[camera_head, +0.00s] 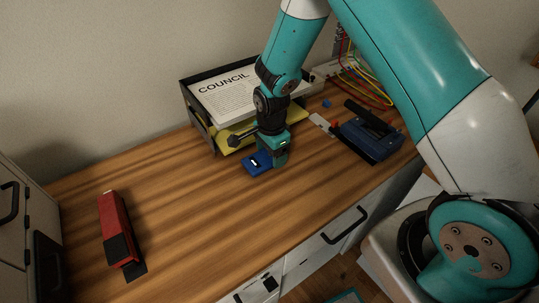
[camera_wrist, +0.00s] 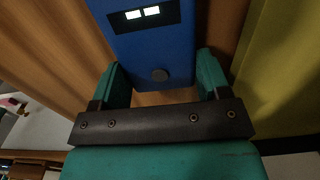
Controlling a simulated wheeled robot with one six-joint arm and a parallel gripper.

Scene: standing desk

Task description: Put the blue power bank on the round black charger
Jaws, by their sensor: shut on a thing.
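The blue power bank (camera_head: 257,163) is at the front of the paper tray, low over the wooden desk. I cannot tell whether it touches the desk. My gripper (camera_head: 278,160) points down and is shut on it.
A black paper tray (camera_head: 199,132) holds a "COUNCIL" sheet and a yellow folder (camera_head: 232,140) close behind my gripper. A blue and black device (camera_head: 372,138) and coloured cables (camera_head: 366,82) are to the right. A red stapler (camera_head: 117,225) lies at left. The desk's middle is clear.

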